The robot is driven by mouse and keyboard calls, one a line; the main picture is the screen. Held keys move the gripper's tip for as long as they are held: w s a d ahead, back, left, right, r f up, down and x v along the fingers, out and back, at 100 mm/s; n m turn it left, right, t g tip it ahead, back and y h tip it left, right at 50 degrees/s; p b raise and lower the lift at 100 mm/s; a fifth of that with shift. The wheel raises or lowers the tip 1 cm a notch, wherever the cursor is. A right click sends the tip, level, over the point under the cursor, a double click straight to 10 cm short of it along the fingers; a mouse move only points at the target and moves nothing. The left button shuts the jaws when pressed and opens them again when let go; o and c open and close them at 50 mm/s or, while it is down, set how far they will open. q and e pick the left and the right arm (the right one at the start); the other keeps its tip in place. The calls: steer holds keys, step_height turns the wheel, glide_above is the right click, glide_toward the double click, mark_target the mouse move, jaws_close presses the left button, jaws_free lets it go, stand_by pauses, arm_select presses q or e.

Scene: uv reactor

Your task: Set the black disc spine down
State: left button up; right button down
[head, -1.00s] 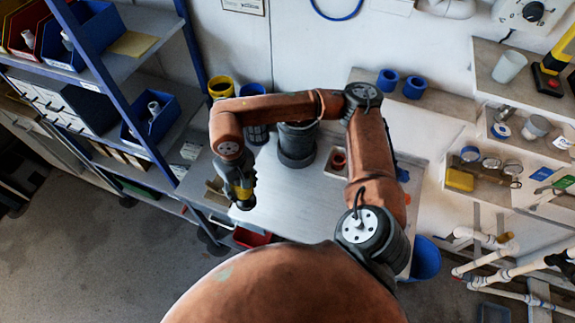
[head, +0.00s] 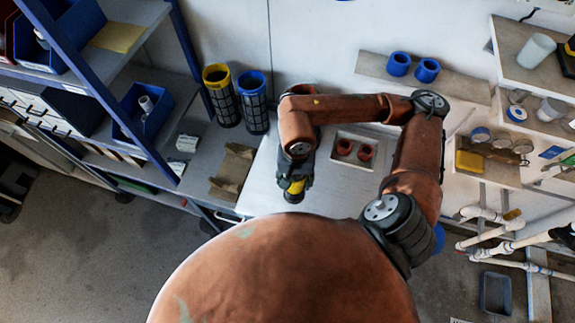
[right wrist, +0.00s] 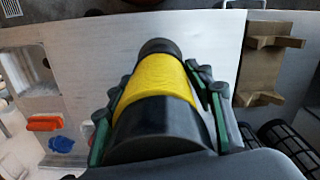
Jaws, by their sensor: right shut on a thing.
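My right gripper (head: 294,188) is shut on a black cylindrical piece with a yellow band (head: 295,186), which I take for the black disc spine. The right wrist view shows the piece (right wrist: 163,85) lengthwise between the two green-padded fingers (right wrist: 160,110). Its far black end points away from the palm, over the pale worktop (right wrist: 205,40). The gap beneath the piece cannot be judged. A brown cradle with raised supports (head: 222,187) lies just left of the gripper in the head view and at right in the wrist view (right wrist: 265,62). My left gripper is not in view.
Two black mesh canisters, one yellow-rimmed (head: 222,100) and one blue-rimmed (head: 254,108), stand behind the cradle. A blue-framed shelf (head: 110,85) borders the left. Worktop beside the held piece is clear.

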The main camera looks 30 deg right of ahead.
mark_target(302, 192)
steer(key=s+m, duration=0.2)
steer(key=s, duration=0.1)
steer(key=shift+d+f, duration=0.15)
steer(key=shift+d, duration=0.25)
steer(key=shift+w+d+f+m, duration=0.1)
steer(key=shift+w+f+m, duration=0.1)
steer(key=shift+m, duration=0.1)
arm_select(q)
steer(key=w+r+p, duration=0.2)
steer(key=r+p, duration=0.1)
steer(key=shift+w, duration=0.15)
arm_select(e)
steer(key=w+d+f, duration=0.4)
steer(key=w+f, duration=0.8)
steer(key=shift+w+f, duration=0.3)
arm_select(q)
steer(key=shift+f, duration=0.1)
arm_select(e)
steer(key=shift+f, duration=0.1)
steer(key=shift+f+b, duration=0.1)
steer(key=shift+b, duration=0.2)
steer(key=c, duration=0.9)
jaws_free()
steer(key=shift+c, duration=0.2)
